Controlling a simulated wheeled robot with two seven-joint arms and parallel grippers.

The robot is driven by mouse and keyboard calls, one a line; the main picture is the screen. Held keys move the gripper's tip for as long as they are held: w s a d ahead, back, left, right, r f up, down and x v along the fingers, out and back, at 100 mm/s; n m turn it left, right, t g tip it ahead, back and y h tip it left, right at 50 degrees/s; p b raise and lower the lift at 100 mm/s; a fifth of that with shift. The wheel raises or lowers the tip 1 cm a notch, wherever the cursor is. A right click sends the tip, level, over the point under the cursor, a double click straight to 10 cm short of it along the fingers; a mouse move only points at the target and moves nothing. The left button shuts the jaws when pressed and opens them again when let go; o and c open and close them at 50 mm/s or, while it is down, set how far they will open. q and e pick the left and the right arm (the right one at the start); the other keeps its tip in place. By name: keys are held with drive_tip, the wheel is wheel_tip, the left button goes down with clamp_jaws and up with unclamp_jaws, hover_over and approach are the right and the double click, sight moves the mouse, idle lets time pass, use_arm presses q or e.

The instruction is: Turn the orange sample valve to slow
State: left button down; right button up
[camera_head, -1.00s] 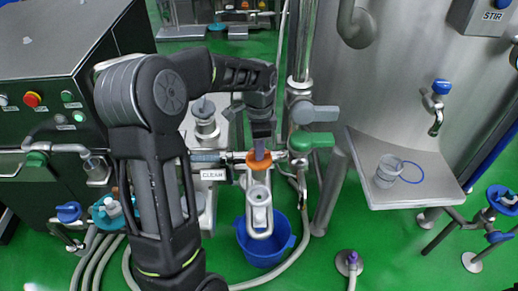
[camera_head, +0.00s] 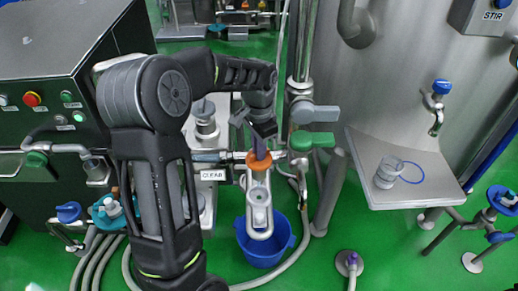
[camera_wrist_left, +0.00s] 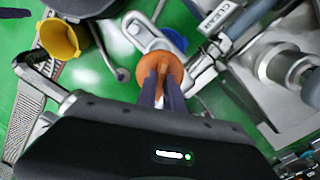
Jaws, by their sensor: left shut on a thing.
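The orange sample valve (camera_head: 258,167) sits on the horizontal pipe near the middle of the head view, with a metal outlet (camera_head: 259,200) below it. My left gripper (camera_head: 261,150) reaches down over the valve, its purple fingers shut on the orange handle. In the left wrist view the fingers pinch the handle of the orange valve (camera_wrist_left: 174,67). The fingers hide part of the handle, and I cannot read a slow mark. My right gripper is not in view.
A blue bucket (camera_head: 265,243) stands on the green floor below the outlet. A sign (camera_head: 213,175) hangs left of the valve. A green-handled valve (camera_head: 312,140) and a grey-handled valve (camera_head: 315,114) are close on the right.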

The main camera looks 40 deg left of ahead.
use_arm(q)
drive_tip(key=c, duration=1.5)
unclamp_jaws()
drive_tip(key=shift+o, duration=0.2)
wheel_tip(320, 180, up, 8)
drive_tip(key=shift+f, duration=0.1)
